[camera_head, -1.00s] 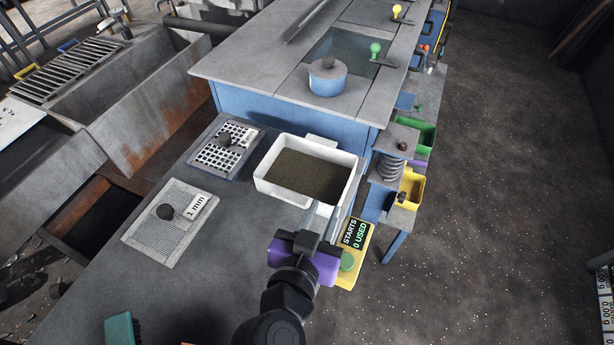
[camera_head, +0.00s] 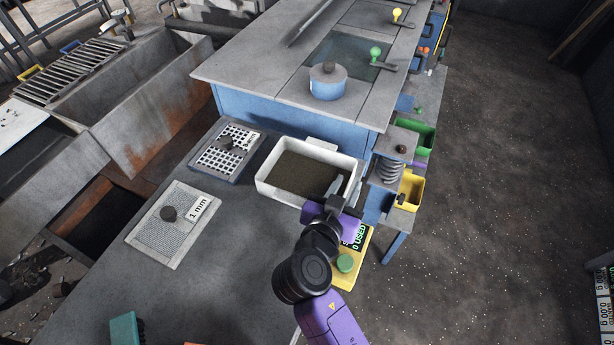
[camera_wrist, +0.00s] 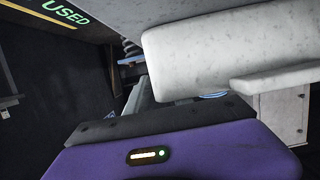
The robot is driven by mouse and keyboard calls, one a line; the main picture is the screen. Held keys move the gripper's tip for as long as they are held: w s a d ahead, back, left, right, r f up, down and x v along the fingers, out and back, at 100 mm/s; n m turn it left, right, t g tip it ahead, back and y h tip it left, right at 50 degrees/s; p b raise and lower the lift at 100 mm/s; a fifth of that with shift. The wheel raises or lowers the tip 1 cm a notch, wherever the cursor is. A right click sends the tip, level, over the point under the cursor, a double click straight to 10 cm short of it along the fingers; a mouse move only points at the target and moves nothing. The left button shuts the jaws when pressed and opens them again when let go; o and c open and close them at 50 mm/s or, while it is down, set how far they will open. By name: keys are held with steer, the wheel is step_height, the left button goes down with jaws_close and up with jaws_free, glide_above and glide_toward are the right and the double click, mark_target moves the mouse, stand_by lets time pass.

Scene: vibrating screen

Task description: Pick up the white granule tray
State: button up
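The white granule tray (camera_head: 272,194) is a shallow rectangular box of dark brown granules, standing on the grey bench in front of the blue machine. A small light tab (camera_head: 322,144) shows at its back edge. My gripper (camera_head: 337,184), with a purple body, is at the tray's right wall near the front corner and overlaps the rim in the head view. In the wrist view, the tray's pale wall and lip (camera_wrist: 215,50) are close in front of the gripper. One grey finger (camera_wrist: 140,97) shows beside it; the other is hidden. Grip or contact is unclear.
Two sieve plates, a coarse one (camera_head: 218,160) and one labelled 1 mm (camera_head: 150,232), lie left of the tray. A yellow box with a green button (camera_head: 345,262) is at the bench's right edge. A yellow bin (camera_head: 411,190) and spring (camera_head: 389,171) stand right.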

steer(key=shift+w+d+f, duration=0.15)
steer(key=shift+w+f, duration=0.05)
steer(key=shift+w, duration=0.35)
jaws_close()
stand_by(1.0)
